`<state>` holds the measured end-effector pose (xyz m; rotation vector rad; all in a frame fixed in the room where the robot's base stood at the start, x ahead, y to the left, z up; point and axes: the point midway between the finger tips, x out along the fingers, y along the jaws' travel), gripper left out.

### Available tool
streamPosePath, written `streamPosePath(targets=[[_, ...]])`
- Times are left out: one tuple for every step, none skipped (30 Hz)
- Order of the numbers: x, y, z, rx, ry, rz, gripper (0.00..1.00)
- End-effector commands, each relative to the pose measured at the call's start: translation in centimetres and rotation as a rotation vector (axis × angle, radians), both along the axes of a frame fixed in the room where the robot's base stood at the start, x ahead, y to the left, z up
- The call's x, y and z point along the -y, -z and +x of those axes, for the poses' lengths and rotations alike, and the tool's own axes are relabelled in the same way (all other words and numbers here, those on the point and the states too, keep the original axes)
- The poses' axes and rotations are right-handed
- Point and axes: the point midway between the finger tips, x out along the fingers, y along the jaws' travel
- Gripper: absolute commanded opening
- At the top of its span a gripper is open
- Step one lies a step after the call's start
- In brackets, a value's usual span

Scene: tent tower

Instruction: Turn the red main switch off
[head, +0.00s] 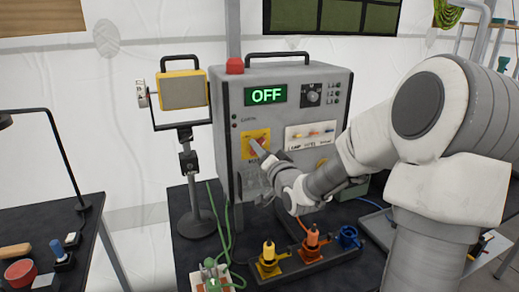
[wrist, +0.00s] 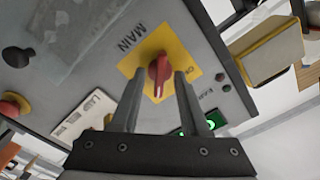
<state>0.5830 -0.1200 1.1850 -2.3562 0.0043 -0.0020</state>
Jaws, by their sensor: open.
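The red main switch (wrist: 159,72) is a rotary knob on a yellow plate (wrist: 140,58) marked MAIN, on the front of a grey control box (head: 226,130). In the head view the switch (head: 262,142) is partly hidden by my gripper. A green display (head: 266,95) on the box reads OFF. My gripper (wrist: 158,80) is open, with its two fingers on either side of the knob. I cannot tell whether the fingers touch it.
A work lamp (head: 182,90) on a stand is left of the box. Orange, yellow and blue connectors (head: 312,236) stand in a tray in front. A second table (head: 90,245) at left holds a desk lamp and small items.

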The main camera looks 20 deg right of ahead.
Motion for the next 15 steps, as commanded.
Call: streamPosePath(targets=[[-0.01, -0.01, -0.01, 0.0, 0.0, 0.0, 0.45], [0.0, 0.0, -0.01, 0.0, 0.0, 0.0, 0.45], [-0.01, -0.01, -0.01, 0.0, 0.0, 0.0, 0.45], [-0.01, 0.0, -0.01, 0.0, 0.0, 0.0, 0.45], [-0.01, 0.0, -0.01, 0.0, 0.0, 0.0, 0.45], [-0.01, 0.0, 0.0, 0.0, 0.0, 0.0, 0.45], [-0.01, 0.01, 0.0, 0.0, 0.0, 0.0, 0.4], [-0.01, 0.01, 0.0, 0.0, 0.0, 0.0, 0.34], [-0.01, 0.0, 0.0, 0.0, 0.0, 0.0, 0.27], [-0.01, 0.0, 0.0, 0.0, 0.0, 0.0, 0.22], [-0.01, 0.0, 0.0, 0.0, 0.0, 0.0, 0.16], [-0.01, 0.0, 0.0, 0.0, 0.0, 0.0, 0.09], [-0.01, 0.0, 0.0, 0.0, 0.0, 0.0, 0.04], [-0.01, 0.01, 0.0, 0.0, 0.0, 0.0, 0.0], [-0.01, 0.0, 0.0, 0.0, 0.0, 0.0, 0.0]])
